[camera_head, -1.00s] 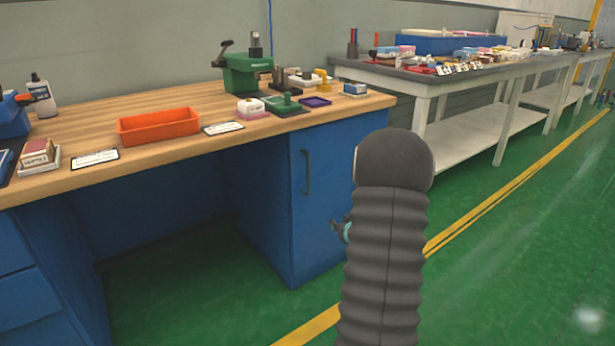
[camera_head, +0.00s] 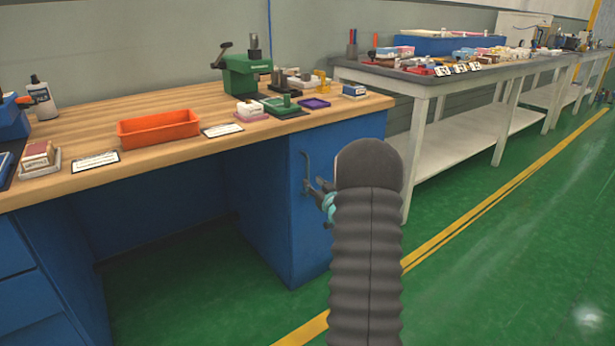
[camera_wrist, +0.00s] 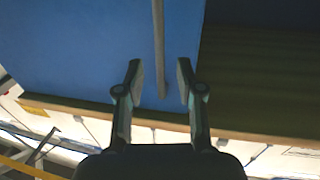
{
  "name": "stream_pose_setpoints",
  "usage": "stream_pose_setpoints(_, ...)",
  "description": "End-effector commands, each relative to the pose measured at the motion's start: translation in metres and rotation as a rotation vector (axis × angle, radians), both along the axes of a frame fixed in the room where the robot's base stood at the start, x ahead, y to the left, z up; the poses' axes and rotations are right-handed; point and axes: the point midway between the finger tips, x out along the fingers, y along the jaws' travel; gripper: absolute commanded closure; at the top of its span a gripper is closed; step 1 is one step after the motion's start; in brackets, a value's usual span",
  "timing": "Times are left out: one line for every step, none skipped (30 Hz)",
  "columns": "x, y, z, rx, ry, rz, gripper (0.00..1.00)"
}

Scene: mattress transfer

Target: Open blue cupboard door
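The blue cupboard door (camera_head: 330,222) is the front of the blue cupboard under the right end of the wooden workbench. It looks closed. Its dark vertical handle (camera_head: 306,172) is near the door's left edge; my gripper is by its lower part. In the wrist view the handle (camera_wrist: 159,50) runs down between the two fingers. My gripper (camera_wrist: 160,84) is open, with a finger on each side of the handle and visible gaps. In the head view my gripper (camera_head: 318,190) is partly hidden by my arm.
The wooden bench top (camera_head: 100,110) holds an orange tray (camera_head: 158,127), a green press (camera_head: 246,75) and small boxes. A grey table (camera_head: 430,80) stands to the right. Green floor (camera_head: 520,240) is free in front, with a yellow line.

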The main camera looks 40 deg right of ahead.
Motion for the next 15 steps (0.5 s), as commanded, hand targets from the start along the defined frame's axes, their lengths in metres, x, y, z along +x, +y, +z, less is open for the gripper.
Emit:
stream_pose_setpoints(0.010,-0.001,0.000,0.000,-0.001,0.003,0.63)
stream_pose_setpoints(0.015,-0.002,0.000,0.000,0.000,0.003,0.63)
stream_pose_setpoints(0.021,-0.003,0.001,-0.001,0.000,0.002,0.63)
stream_pose_setpoints(0.025,-0.004,0.000,0.000,0.000,0.001,0.63)
stream_pose_setpoints(0.029,-0.005,0.000,0.000,-0.001,0.001,0.63)
stream_pose_setpoints(0.034,-0.006,0.000,-0.001,0.000,0.001,0.63)
stream_pose_setpoints(0.037,-0.007,0.001,-0.001,-0.001,0.000,0.63)
stream_pose_setpoints(0.040,-0.007,0.000,-0.001,0.000,0.000,0.63)
stream_pose_setpoints(0.043,-0.008,0.000,0.000,0.000,0.001,0.63)
stream_pose_setpoints(0.045,-0.008,0.000,-0.001,0.000,0.001,0.63)
stream_pose_setpoints(0.047,-0.008,0.000,-0.001,0.000,0.001,0.63)
stream_pose_setpoints(0.049,-0.009,0.000,0.000,0.000,0.000,0.63)
stream_pose_setpoints(0.050,-0.009,0.000,0.000,0.000,0.000,0.63)
stream_pose_setpoints(0.050,-0.009,0.000,0.000,0.000,0.000,0.63)
stream_pose_setpoints(0.051,-0.009,0.000,0.000,0.000,0.000,0.63)
